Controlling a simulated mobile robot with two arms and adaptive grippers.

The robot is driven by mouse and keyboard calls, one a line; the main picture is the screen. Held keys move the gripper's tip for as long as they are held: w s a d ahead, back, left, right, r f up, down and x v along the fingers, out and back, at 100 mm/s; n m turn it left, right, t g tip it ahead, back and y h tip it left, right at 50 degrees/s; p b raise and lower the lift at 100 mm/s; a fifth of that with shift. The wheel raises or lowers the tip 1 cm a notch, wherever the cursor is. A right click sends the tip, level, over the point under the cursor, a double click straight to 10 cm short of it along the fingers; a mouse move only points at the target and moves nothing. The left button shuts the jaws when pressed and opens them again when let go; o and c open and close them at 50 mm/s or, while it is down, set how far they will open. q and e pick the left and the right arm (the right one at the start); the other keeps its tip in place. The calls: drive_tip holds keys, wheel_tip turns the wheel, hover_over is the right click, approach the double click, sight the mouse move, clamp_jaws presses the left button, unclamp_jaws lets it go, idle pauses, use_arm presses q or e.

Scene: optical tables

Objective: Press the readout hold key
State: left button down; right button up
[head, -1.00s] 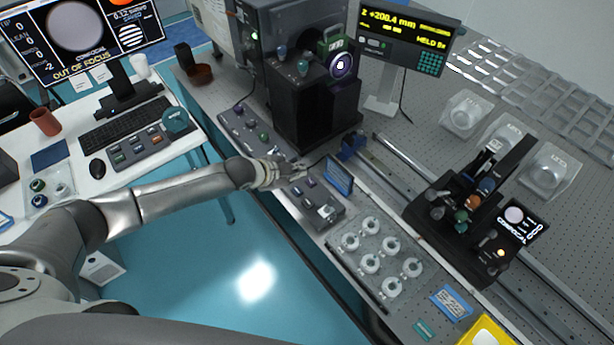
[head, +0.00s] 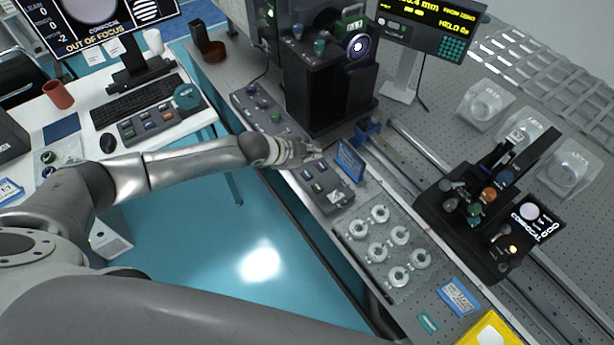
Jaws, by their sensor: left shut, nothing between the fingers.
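A dark key box (head: 325,188) with several small keys lies on the near edge of the optical table, beside a small blue-framed sign (head: 350,160). My left gripper (head: 313,152) is shut and empty, just behind the upper end of this box. I cannot tell whether its tips touch anything. The readout display (head: 425,28) stands on a pale post at the top right, with yellow text and a green keypad at its right side. The key labels are too small to read. My right gripper is not in view.
A black optical unit (head: 330,80) stands behind my gripper, with a knob panel (head: 262,110) to its left. A tray of ring-shaped parts (head: 385,245) lies in front. Rails and a dark carriage (head: 480,205) are to the right. A desk with a keyboard (head: 138,98) is left.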

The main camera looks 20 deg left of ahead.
use_arm(q)
drive_tip(key=b, duration=0.4)
hover_over(309, 176)
wheel_tip(309, 176, down, 5)
drive_tip(key=shift+f, duration=0.6)
idle(0.6)
drive_tip(key=shift+f+b, duration=0.35)
drive_tip(key=shift+f, duration=0.1)
drive_tip(key=shift+f, duration=0.45)
idle(0.4)
drive_tip(key=shift+r, duration=0.15)
idle(0.3)
drive_tip(key=shift+r+p, duration=0.6)
drive_tip(key=shift+r, duration=0.15)
